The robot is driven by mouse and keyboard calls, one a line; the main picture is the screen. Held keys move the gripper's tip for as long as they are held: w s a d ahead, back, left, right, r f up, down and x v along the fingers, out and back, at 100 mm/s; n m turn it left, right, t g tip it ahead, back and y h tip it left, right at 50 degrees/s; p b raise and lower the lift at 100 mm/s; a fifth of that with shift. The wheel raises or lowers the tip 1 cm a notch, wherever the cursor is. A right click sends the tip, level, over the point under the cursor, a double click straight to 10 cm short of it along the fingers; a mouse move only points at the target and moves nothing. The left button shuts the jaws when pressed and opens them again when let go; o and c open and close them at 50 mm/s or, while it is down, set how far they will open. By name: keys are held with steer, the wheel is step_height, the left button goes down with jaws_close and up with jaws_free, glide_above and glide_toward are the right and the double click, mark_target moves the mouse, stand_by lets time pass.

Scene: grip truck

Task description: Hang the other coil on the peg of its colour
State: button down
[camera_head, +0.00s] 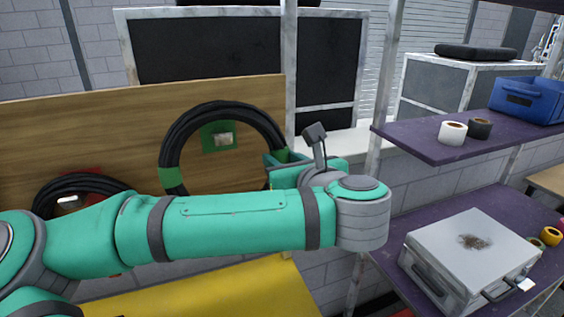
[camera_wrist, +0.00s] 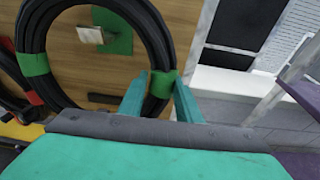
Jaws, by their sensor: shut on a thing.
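A black coil (camera_head: 183,127) with green bands is upright in front of a wooden board. My gripper (camera_head: 280,160) is shut on its right side, at a green band (camera_wrist: 163,84); the fingers (camera_wrist: 161,98) lie either side of it. The pale peg (camera_head: 222,139) on its green square (camera_head: 208,132) shows inside the loop, below the upper rim. The peg also shows inside the loop in the wrist view (camera_wrist: 90,34). I cannot tell whether its tip passes through the coil. Another black coil (camera_head: 60,187) with a red band (camera_wrist: 34,97) hangs at the red patch (camera_head: 92,172), partly hidden by my arm.
A purple shelf unit (camera_head: 425,147) stands on the right, with tape rolls (camera_head: 453,132), a blue bin (camera_head: 528,99) and a silver case (camera_head: 470,255). A metal post (camera_head: 381,90) rises between board and shelves. A yellow surface (camera_head: 230,290) lies below the board.

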steer(key=shift+w+r, duration=0.1)
steer(key=shift+w, duration=0.2)
steer(key=shift+r+x, duration=0.15)
steer(key=shift+x, duration=1)
steer(key=shift+r+x, duration=0.1)
steer(key=shift+x, duration=1.05)
steer(key=shift+w+a+f, duration=0.1)
steer(key=shift+w+f, duration=0.1)
steer(key=shift+f, duration=0.5)
steer(key=shift+w+a+f, duration=0.1)
steer(key=shift+w+f, duration=0.1)
steer(key=shift+f, duration=0.5)
steer(key=shift+w+a+f, duration=0.1)
steer(key=shift+w+f, duration=0.1)
steer(key=shift+f, duration=0.5)
